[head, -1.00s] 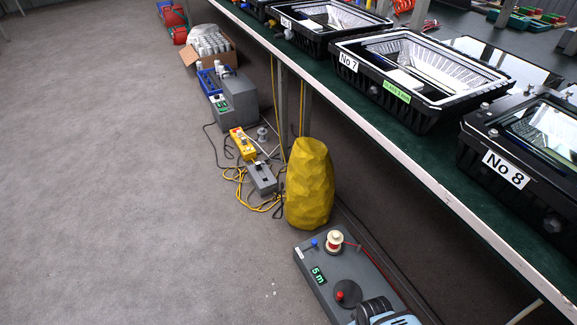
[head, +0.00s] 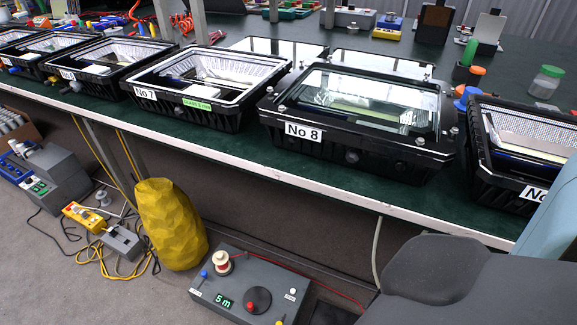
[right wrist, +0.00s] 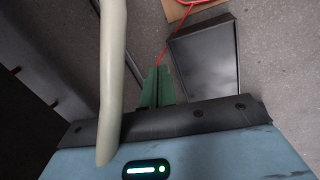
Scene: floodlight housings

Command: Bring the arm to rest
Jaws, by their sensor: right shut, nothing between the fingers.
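My right gripper (right wrist: 158,72) shows in the right wrist view. Its green fingers are together with nothing between them, and they point down toward the floor area. My left gripper is in neither view. In the head view, links of my own arm, dark grey and light blue, fill the lower right corner, and the right gripper itself is not seen there.
The green-topped bench (head: 330,182) carries floodlight housings, among them No 7 (head: 190,85) and No 8 (head: 360,118). Below are a yellow faceted object (head: 170,225) and a grey tester box (head: 245,285). In the right wrist view a pale hose (right wrist: 112,75) passes close to the gripper, near a dark panel (right wrist: 205,62).

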